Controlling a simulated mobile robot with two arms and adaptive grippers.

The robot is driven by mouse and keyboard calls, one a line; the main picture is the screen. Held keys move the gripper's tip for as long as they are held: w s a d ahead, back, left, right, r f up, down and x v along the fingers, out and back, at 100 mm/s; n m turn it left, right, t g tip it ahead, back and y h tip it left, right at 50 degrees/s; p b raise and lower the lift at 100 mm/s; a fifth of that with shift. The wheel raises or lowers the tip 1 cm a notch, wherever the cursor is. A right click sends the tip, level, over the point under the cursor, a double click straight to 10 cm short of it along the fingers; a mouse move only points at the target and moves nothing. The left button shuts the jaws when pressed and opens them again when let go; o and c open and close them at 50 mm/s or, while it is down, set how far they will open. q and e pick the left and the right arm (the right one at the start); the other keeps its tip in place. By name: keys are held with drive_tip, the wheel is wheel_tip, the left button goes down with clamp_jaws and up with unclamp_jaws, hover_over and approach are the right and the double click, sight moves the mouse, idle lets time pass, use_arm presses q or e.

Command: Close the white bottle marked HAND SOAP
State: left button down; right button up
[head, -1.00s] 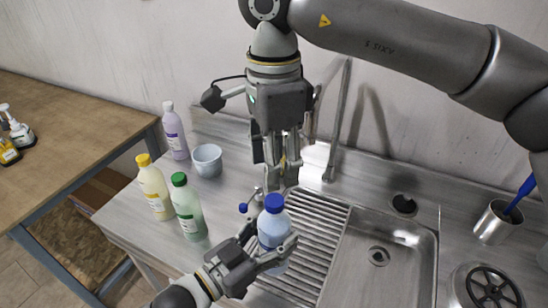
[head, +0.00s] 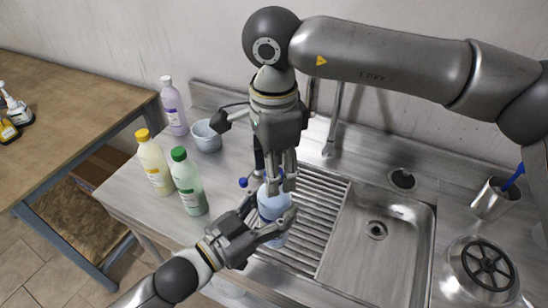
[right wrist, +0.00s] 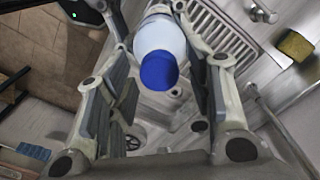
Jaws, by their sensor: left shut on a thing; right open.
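A pale white-blue bottle (head: 272,207) stands upright in my left gripper (head: 268,217), over the front of the ribbed drainboard. Its label cannot be read. My left gripper is shut around its body. A blue cap (right wrist: 158,70) sits at the bottle's top, in line with it; whether it is tight cannot be told. My right gripper (head: 281,187) points down from above, open, with its fingers around the cap region. In the right wrist view the bottle (right wrist: 160,35) and cap lie between the spread fingers, with gaps at both sides. In the head view the fingers largely hide the cap.
A yellow-capped bottle (head: 155,165), a green-capped bottle (head: 188,182), a lilac bottle (head: 174,108) and a pale cup (head: 207,136) stand left on the counter. A tap (head: 331,125) rises behind. The sink basin (head: 376,255) is empty. A steel cup (head: 495,200) stands right.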

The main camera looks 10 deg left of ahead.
clamp_jaws()
drive_tip(key=shift+m, duration=1.1)
drive_tip(key=shift+o, duration=0.4)
unclamp_jaws()
wheel_tip(320, 180, up, 12)
drive_tip(key=shift+a, duration=0.1)
